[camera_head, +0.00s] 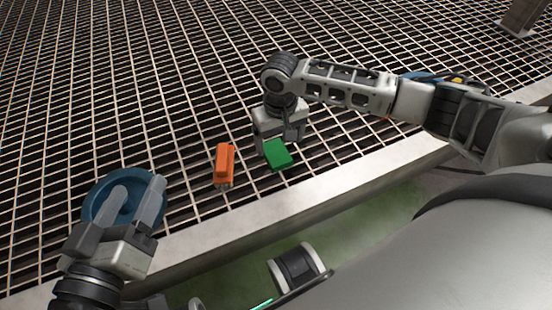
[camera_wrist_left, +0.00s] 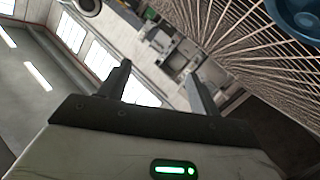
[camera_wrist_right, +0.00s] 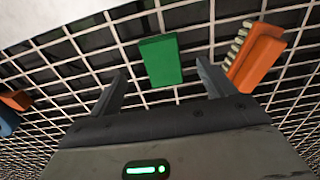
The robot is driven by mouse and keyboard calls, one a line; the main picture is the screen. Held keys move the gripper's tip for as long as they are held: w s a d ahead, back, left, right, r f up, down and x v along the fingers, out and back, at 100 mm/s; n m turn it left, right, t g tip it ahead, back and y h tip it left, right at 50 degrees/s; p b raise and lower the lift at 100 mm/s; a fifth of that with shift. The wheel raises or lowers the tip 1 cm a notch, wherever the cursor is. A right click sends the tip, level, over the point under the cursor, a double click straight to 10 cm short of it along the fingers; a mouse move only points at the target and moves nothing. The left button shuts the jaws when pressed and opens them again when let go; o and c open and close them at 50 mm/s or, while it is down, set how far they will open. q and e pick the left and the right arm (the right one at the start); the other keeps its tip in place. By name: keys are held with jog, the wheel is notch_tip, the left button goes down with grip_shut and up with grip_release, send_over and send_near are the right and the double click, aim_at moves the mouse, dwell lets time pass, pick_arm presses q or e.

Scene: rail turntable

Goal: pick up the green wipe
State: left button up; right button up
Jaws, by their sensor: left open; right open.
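The green wipe (camera_head: 278,155) lies on the metal grating near its front edge in the head view. In the right wrist view the green wipe (camera_wrist_right: 161,61) is a flat rectangle just beyond the fingertips, between their lines. My right gripper (camera_head: 276,148) is open above and beside the wipe; its fingers (camera_wrist_right: 160,75) hold nothing. My left gripper (camera_head: 139,198) is open and empty at the lower left, in front of a blue bowl in the head view. The left wrist view shows its spread fingers (camera_wrist_left: 160,75).
An orange brush (camera_head: 223,165) lies on the grating left of the wipe; its bristles show in the right wrist view (camera_wrist_right: 256,58). The round blue bowl (camera_head: 93,207) stands at the left. A pale metal edge beam (camera_head: 325,205) borders the grating.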

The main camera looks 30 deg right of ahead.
aim_at(278, 157)
jog(key=shift+f, duration=0.65)
notch_tip(278, 157, down, 3)
jog(key=b, duration=0.2)
jog(key=shift+w+r+b, duration=0.15)
jog(key=shift+b, duration=0.15)
jog(key=shift+f+b, duration=0.55)
jog(key=shift+f, duration=0.55)
pick_arm(q)
jog(key=r+t, duration=0.1)
jog(key=w+r+m+t+h, duration=0.1)
jog(key=r, duration=0.1)
jog(key=w+r+t, duration=0.1)
jog(key=shift+a+r+m+h, duration=0.15)
jog(key=shift+m+h, duration=0.15)
pick_arm(e)
jog(key=c, duration=1.1)
